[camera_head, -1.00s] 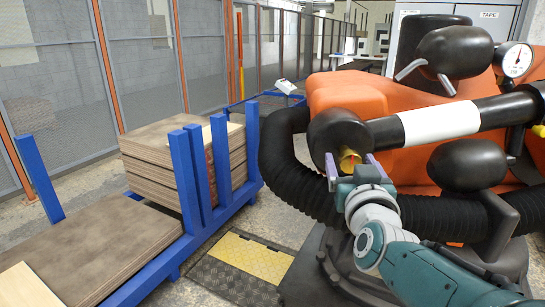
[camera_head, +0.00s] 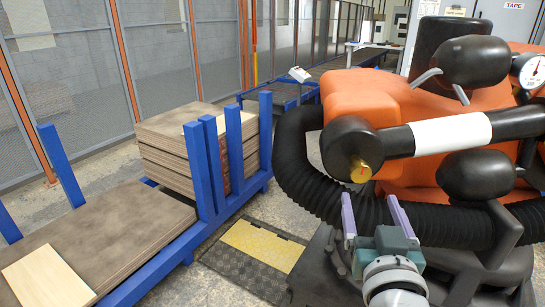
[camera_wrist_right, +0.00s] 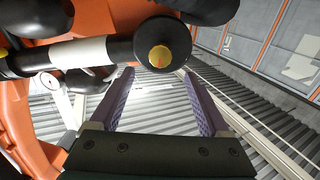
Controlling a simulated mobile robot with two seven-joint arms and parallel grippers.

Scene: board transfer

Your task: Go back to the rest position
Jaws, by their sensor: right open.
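My right gripper (camera_head: 374,216) is open, its two purple fingers spread apart and empty, in front of the black ribbed hose at the lower right of the head view. In the right wrist view my right gripper (camera_wrist_right: 162,88) also shows open with nothing between the fingers. A yellow knob (camera_head: 361,172) on the end of a black cylinder is above and apart from the fingertips; in the wrist view this knob (camera_wrist_right: 160,57) lies beyond them. My left gripper is not in view.
An orange machine (camera_head: 370,95) with a black hose (camera_head: 290,165) fills the right. At left a blue rack (camera_head: 236,150) holds stacked brown boards (camera_head: 165,135), with a lower board (camera_head: 120,225) in front. A yellow-black floor plate (camera_head: 262,248) lies between. Mesh fencing stands behind.

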